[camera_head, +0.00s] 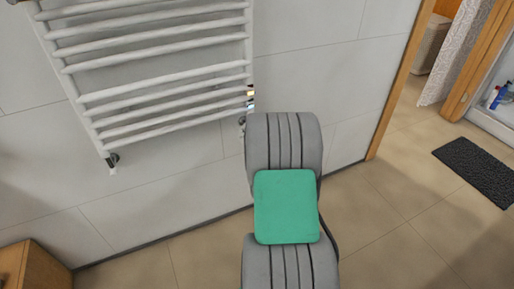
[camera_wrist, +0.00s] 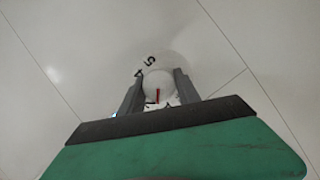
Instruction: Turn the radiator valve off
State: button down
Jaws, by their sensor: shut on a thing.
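In the wrist view, the white radiator valve knob (camera_wrist: 158,82) sits between the two dark fingers of my gripper (camera_wrist: 157,77). The fingers are shut on it, one on each side. The knob carries dark numerals, with a 5 and a 4 readable at its upper left, and a red mark on its near side. Other numerals are hidden or too small to read. In the head view, the white ladder radiator (camera_head: 165,60) hangs on the wall. My grey and green arm reaches to its lower right corner and hides the gripper and the knob there.
A fitting (camera_head: 112,160) shows under the radiator's lower left corner. The tiled wall (camera_head: 150,200) is close behind. A wooden cabinet (camera_head: 20,265) stands at the lower left. A doorway and a dark mat (camera_head: 478,168) are at the right, with clear floor before them.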

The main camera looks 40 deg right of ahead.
jog(key=n+b, duration=0.2)
jog(key=shift+f+t+h+b, duration=0.3)
jog(key=shift+f+h+b, duration=0.05)
jog(key=shift+h+b, duration=0.05)
jog(key=n+h+b, duration=0.1)
jog(key=n, duration=0.2)
jog(key=shift+r+t, duration=0.15)
jog(key=shift+t, duration=0.15)
jog(key=shift+r+n+t+p, duration=0.2)
jog(key=shift+n+t+p, duration=0.4)
jog(key=shift+n, duration=0.5)
jog(key=shift+n+t+h+p, duration=0.3)
jog(key=shift+n+p, duration=0.75)
jog(key=shift+n, duration=0.15)
jog(key=shift+f, duration=0.1)
jog(key=c, duration=0.9)
grip_release()
jog(key=shift+o, duration=0.2)
jog(key=shift+s, duration=0.1)
